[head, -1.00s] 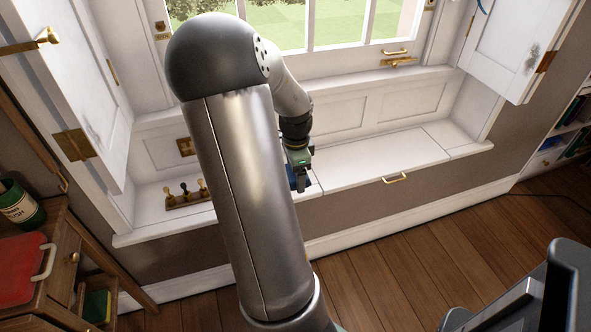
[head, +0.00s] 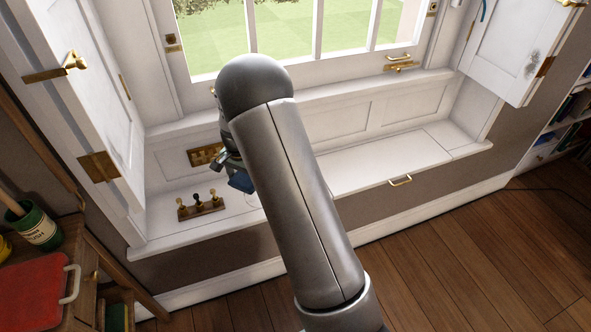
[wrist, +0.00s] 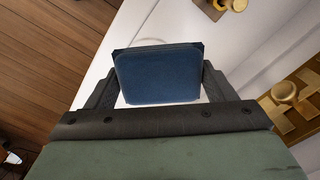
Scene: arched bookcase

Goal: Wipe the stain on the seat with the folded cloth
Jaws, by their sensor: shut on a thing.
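My gripper (head: 228,166) is shut on the folded cloth (wrist: 158,78), a dark blue pad held between both fingers in the wrist view. In the head view the cloth (head: 241,183) shows just left of my arm, over the left part of the white window seat (head: 390,157). A faint curved mark (wrist: 152,45), perhaps the stain, shows on the seat just beyond the cloth in the wrist view. I cannot tell whether the cloth touches the seat. My arm hides part of the middle of the seat.
A brass grille (head: 206,155) is on the panel behind. An open shutter (head: 85,120) stands at the left. The right part of the seat is clear.

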